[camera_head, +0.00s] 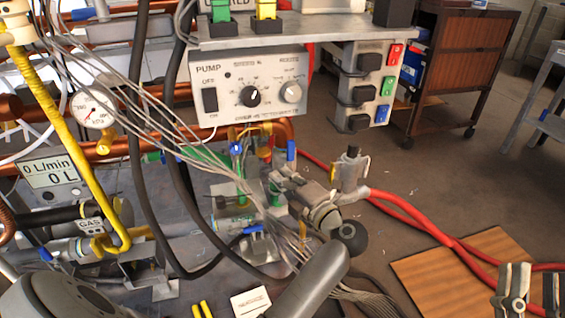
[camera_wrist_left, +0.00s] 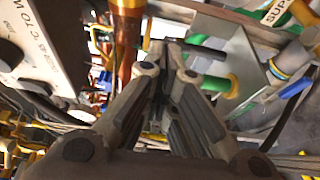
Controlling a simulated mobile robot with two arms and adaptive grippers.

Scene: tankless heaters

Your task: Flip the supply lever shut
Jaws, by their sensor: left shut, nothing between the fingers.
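My left gripper (camera_head: 284,180) reaches in from the bottom of the head view, with its fingers among the pipes below the pump box. In the left wrist view its fingers (camera_wrist_left: 166,66) are together with nothing between them. A partly cut-off label starting "SUP" (camera_wrist_left: 276,11) shows at upper right there, near green pipe parts (camera_wrist_left: 218,86) and a blue lever (camera_wrist_left: 296,88). In the head view, blue levers (camera_head: 291,150) and (camera_head: 236,148) sit near the gripper. I cannot tell which is the supply lever or whether the fingers touch one. My right gripper (camera_head: 533,290) is open at lower right.
The pump control box (camera_head: 248,88) stands above the pipes. Thin grey cables and black hoses (camera_head: 140,140) cross in front. A red hose (camera_head: 400,203) runs right over a brown board (camera_head: 450,275). A gauge (camera_head: 94,107) and flow display (camera_head: 52,178) are left.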

